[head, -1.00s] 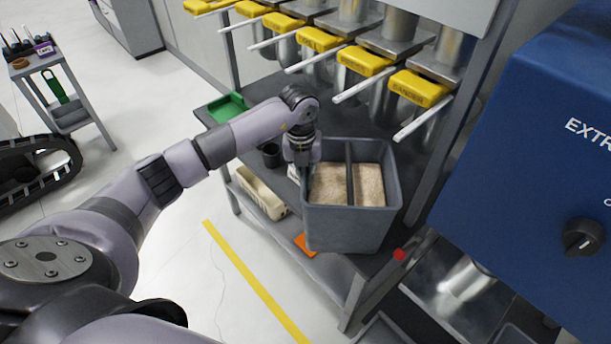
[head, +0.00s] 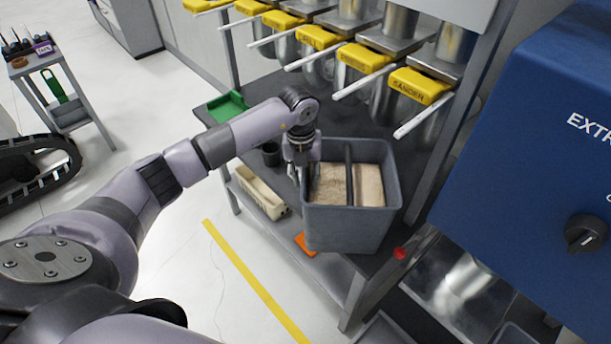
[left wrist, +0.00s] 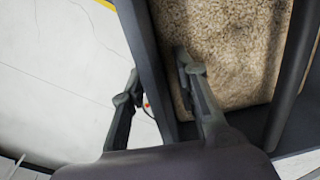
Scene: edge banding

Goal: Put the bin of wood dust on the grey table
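The grey bin (head: 350,228) has a divider and holds pale wood dust (head: 369,185) in both compartments. It sits upright at the front of a dark grey table (head: 262,97) under the dust pipes. My left gripper (head: 303,185) is at the bin's left wall. In the left wrist view, its fingers (left wrist: 158,80) are apart and straddle the bin wall (left wrist: 150,65). One finger is inside above the dust, the other outside, with a gap between the outer finger and the wall. My right gripper is out of view.
A green tray (head: 227,106) and a dark cup (head: 271,154) stand on the table left of the bin. A cream container (head: 262,194) is on the shelf below. A blue extractor (head: 545,170) is at right, a small grey cart (head: 68,118) far left.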

